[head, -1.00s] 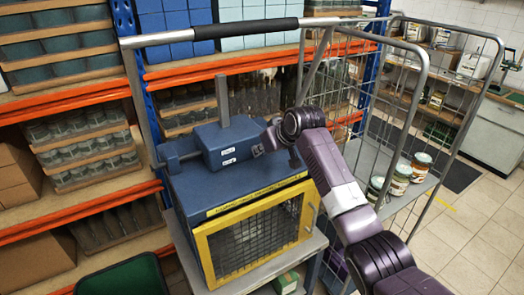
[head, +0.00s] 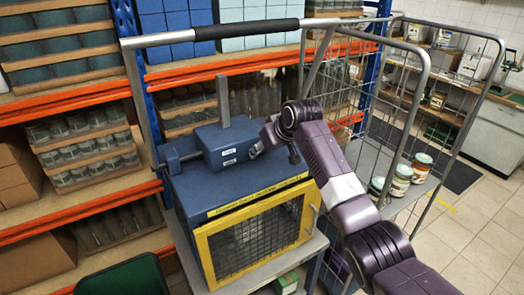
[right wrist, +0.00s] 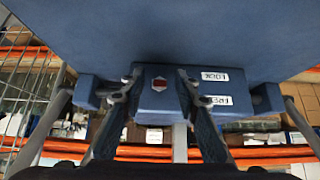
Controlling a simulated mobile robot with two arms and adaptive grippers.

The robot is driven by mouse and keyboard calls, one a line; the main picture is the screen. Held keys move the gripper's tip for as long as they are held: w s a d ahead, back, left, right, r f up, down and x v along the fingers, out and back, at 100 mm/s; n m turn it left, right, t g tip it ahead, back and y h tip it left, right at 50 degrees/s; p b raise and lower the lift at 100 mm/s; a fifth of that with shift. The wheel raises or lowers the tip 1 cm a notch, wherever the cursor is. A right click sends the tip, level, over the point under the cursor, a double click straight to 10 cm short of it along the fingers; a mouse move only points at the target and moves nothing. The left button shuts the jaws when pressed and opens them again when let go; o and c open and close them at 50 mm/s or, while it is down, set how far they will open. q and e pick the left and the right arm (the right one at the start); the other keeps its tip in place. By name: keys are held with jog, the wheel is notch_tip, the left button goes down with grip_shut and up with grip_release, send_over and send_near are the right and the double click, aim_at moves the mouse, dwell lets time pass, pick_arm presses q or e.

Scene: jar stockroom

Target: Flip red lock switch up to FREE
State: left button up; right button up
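The blue lock housing (head: 226,146) sits on top of a blue cabinet (head: 185,190) with a yellow-framed mesh door. In the right wrist view, which looks upside down, the housing face (right wrist: 180,90) carries a small red switch (right wrist: 159,84) with a pale hexagonal part (right wrist: 154,107) beside it. The red piece is nearly level with the LOCK label (right wrist: 215,77); the FREE label (right wrist: 217,100) lies lower in the picture. My right gripper (right wrist: 160,88) is open, its fingertips on either side of the switch with gaps. It also shows in the head view (head: 257,148). My left gripper is not in view.
The cabinet stands on a wire-sided trolley with a black-gripped handle (head: 245,29). Shelves with orange beams (head: 75,217) are behind and left. Tiled floor (head: 475,220) is clear at the right.

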jog(key=v, duration=1.2)
